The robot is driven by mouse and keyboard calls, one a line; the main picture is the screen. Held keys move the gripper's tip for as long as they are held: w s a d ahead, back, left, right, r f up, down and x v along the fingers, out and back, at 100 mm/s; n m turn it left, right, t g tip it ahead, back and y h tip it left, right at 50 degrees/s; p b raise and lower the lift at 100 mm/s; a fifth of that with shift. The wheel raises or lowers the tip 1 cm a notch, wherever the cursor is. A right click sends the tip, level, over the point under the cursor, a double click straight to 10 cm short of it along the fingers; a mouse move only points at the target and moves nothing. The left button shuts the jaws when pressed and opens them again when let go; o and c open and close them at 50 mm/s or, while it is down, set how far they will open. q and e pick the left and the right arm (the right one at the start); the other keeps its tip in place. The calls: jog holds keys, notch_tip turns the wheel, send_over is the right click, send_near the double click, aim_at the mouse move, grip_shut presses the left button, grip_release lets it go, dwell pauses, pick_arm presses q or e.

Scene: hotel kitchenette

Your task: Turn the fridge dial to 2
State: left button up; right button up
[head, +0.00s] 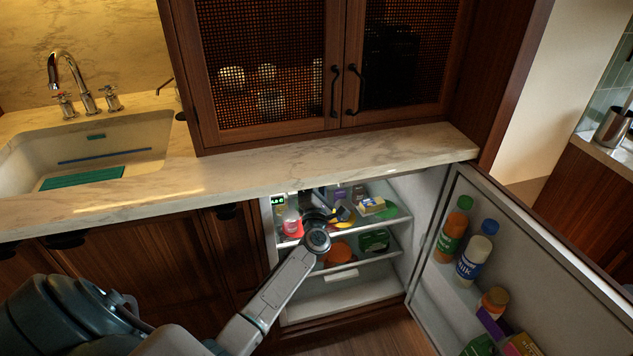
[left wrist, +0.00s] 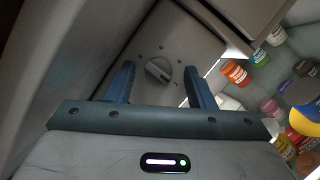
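The fridge dial (left wrist: 158,71) is a round grey knob with a raised grip bar, set on a grey panel with small marks around it. It shows in the left wrist view; its numbers are too small to read. My left gripper (left wrist: 160,84) is open, with one blue finger on each side of the dial and a gap to both. In the head view the left arm reaches into the open fridge (head: 345,304), its gripper (head: 318,215) near the top shelf. The dial is hidden in the head view. My right gripper is not in view.
The fridge door (head: 455,285) stands open at right, with bottles such as a milk bottle (head: 474,257). Food items, including a red-labelled jar (head: 292,224) and a green box (head: 375,241), crowd the shelves near my arm. The counter (head: 250,180) overhangs the fridge.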

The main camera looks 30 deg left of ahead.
pick_arm(q)
jog(key=b+v, duration=0.1)
jog(key=v, duration=0.9)
jog(key=shift+s+d, duration=0.2)
jog(key=shift+s, duration=0.1)
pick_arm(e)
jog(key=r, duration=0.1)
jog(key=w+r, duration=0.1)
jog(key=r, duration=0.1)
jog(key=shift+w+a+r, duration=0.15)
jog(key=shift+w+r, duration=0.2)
pick_arm(q)
jog(key=shift+f, duration=0.2)
